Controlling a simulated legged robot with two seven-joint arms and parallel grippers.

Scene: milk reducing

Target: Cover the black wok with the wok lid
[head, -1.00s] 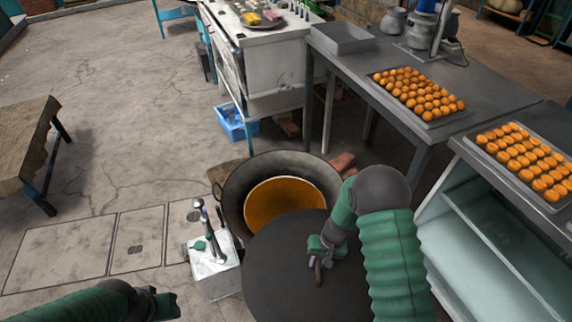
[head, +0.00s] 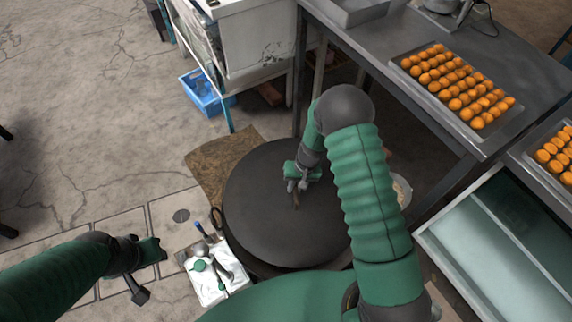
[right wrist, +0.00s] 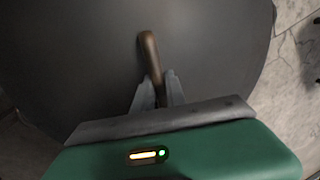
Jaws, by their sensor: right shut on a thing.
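The wok lid (head: 265,225) is a large, flat dark disc with a brown handle (head: 296,202). My right gripper (head: 297,187) is shut on that handle. The right wrist view shows the handle (right wrist: 149,50) between the fingers (right wrist: 157,88), with the lid (right wrist: 80,60) filling most of the picture. The lid lies over the black wok (head: 262,268) and hides its inside and most of its rim. Part of the wok shows at the lower edge. I cannot tell whether the lid touches the rim. My left gripper (head: 150,270) is apart at the lower left, its opening unclear.
A grey table (head: 520,75) with a tray of orange balls (head: 455,85) is at the right. A blue crate (head: 200,95) is behind.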

